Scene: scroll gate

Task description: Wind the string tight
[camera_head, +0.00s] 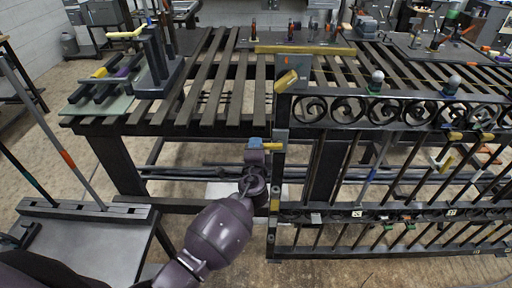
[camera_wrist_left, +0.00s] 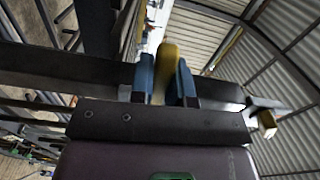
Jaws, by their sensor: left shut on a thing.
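My left gripper (camera_head: 258,146) is at the left post of the dark scroll gate (camera_head: 380,110), below its top rail. It is shut on a short yellow peg (camera_head: 273,146) on that post. In the left wrist view the blue fingertips (camera_wrist_left: 166,85) stand on both sides of the yellow peg (camera_wrist_left: 168,60). A larger yellow block (camera_head: 286,81) sits at the gate's upper left corner. My right gripper is not in view.
A slatted dark table (camera_head: 215,85) stands behind the gate, with a yellow bar (camera_head: 305,49) on it. A dark rack (camera_head: 158,65) stands at its left end. A low bench (camera_head: 85,235) with upright rods is at the lower left. Bare floor lies between bench and gate.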

